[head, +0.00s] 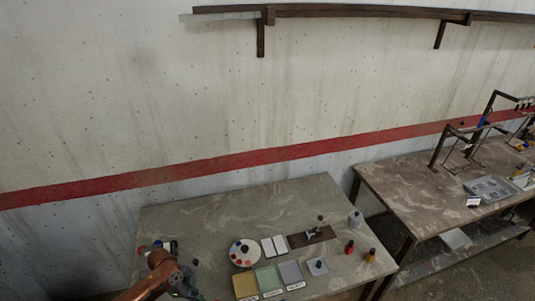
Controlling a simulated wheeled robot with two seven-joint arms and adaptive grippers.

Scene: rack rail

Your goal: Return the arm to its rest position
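A copper-coloured arm link, which looks like my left arm, comes in at the bottom left of the head view, over the near left corner of the grey table (200,215). Dark parts at its end (181,281) look like my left gripper. They are small and cut close by the picture's bottom edge, so I cannot tell whether the fingers are open or shut, or hold anything. My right arm and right gripper do not show.
The table holds a round white dish (243,253), coloured mats (269,279), a brown board (311,236), a grey bottle (355,219) and small red and yellow bottles. Its back left is bare. A second table (405,184) with a rack stands right. A shelf (350,11) runs along the wall.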

